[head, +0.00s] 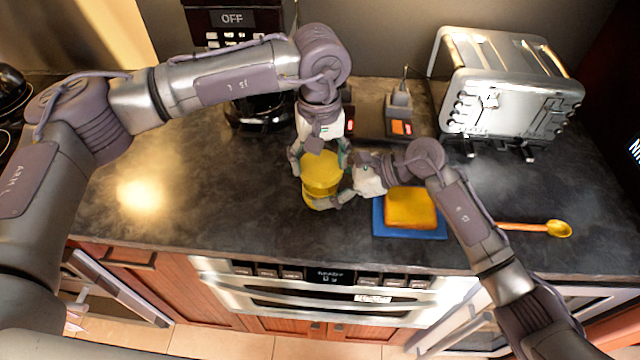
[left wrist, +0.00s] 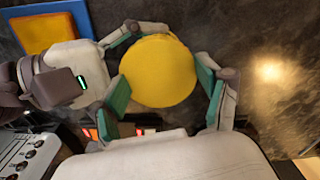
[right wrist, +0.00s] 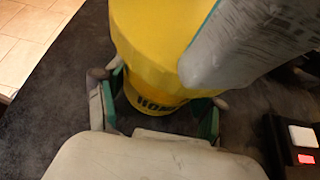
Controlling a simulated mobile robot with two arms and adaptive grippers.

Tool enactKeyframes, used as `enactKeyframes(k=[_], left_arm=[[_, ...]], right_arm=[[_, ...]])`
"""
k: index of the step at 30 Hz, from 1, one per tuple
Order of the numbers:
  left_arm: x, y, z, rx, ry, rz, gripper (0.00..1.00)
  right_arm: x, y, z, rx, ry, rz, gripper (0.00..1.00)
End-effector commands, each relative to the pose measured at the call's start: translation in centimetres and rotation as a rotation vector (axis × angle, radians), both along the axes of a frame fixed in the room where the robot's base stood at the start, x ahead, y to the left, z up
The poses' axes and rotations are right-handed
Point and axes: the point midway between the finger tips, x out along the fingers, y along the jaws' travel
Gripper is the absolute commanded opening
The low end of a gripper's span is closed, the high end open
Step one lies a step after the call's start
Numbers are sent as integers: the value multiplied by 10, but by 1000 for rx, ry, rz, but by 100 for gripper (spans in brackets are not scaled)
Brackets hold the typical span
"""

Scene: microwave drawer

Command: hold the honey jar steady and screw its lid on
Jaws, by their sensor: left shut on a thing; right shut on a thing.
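The yellow honey jar (head: 321,192) stands upright near the counter's front, its body with dark lettering low in the right wrist view (right wrist: 150,98). The wide yellow lid (head: 322,165) sits at the jar's top; its round top fills the middle of the left wrist view (left wrist: 158,70). Whether it is fully seated cannot be told. My left gripper (head: 320,157) comes from above, shut with its green pads on either side of the lid. My right gripper (head: 337,199) comes from the right, lower down, shut around the jar body (right wrist: 158,110). The fingers hide parts of both.
A blue board (head: 408,234) with a yellow-orange slab (head: 410,208) lies just right of the jar. A spoon-like utensil (head: 558,228) lies farther right. A silver toaster (head: 505,95) stands back right, a coffee maker (head: 232,18) behind. The counter's left (head: 220,190) is clear.

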Motion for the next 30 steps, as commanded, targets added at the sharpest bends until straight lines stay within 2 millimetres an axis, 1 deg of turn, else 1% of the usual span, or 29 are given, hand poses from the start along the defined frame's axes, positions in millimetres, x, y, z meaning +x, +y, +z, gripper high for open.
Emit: enactKeyframes(k=[1, 9, 14, 18, 21, 26, 30], left_arm=[[-4, 0, -9, 5, 14, -27, 34], [-4, -1, -9, 2, 13, -359, 34], [-5, -2, -9, 0, 13, -462, 34], [-5, -3, -9, -2, 13, -655, 34], [-6, -3, -9, -2, 14, -764, 34], [-6, -4, -9, -2, 13, -867, 35], [-6, -4, -9, -2, 12, -1059, 35]], right_arm=[[-1, 2, 2, 7, 0, 4, 6], [-1, 3, 2, 9, 1, 4, 6], [-1, 3, 3, 11, 2, 5, 6], [-1, 4, 3, 12, 2, 5, 6], [-1, 4, 3, 12, 2, 4, 6], [-1, 4, 3, 13, 2, 4, 6], [-1, 4, 3, 13, 2, 4, 6]])
